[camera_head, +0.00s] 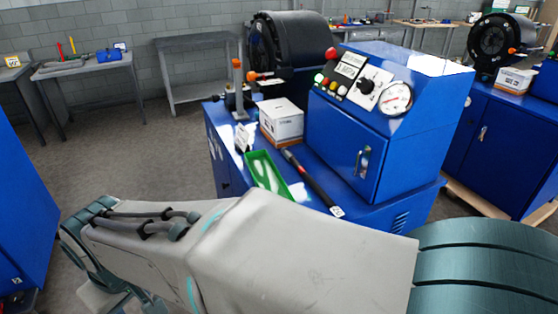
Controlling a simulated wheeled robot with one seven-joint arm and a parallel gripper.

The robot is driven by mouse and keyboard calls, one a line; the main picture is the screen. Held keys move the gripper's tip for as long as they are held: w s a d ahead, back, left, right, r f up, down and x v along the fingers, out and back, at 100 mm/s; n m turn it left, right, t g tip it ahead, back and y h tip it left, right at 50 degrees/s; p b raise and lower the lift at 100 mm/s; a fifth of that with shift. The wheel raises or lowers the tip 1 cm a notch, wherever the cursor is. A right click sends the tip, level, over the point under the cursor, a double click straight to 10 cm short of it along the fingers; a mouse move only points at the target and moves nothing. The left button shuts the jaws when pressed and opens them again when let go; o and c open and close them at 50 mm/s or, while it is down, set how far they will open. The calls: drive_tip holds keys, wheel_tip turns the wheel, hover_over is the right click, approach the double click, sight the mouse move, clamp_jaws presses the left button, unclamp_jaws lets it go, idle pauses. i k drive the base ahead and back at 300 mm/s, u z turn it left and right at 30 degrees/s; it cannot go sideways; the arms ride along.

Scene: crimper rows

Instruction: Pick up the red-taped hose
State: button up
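A dark hose (316,184) lies on the blue machine's bench top, slanting from upper left to lower right. My arm crosses the foreground in front of the bench, apart from the hose in the picture. I cannot make out my gripper's fingers in this view.
A white and brown box (281,121) stands behind the hose. The blue control cabinet (345,140), with a gauge and buttons, rises to its right. A post with an orange top (238,75) stands at the back left. Open floor (130,150) lies left of the bench.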

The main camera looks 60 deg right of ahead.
sight(291, 157)
drive_tip(key=k, duration=0.55)
drive_tip(key=z, duration=1.5)
drive_tip(key=i, duration=0.5)
drive_tip(key=z, duration=0.05)
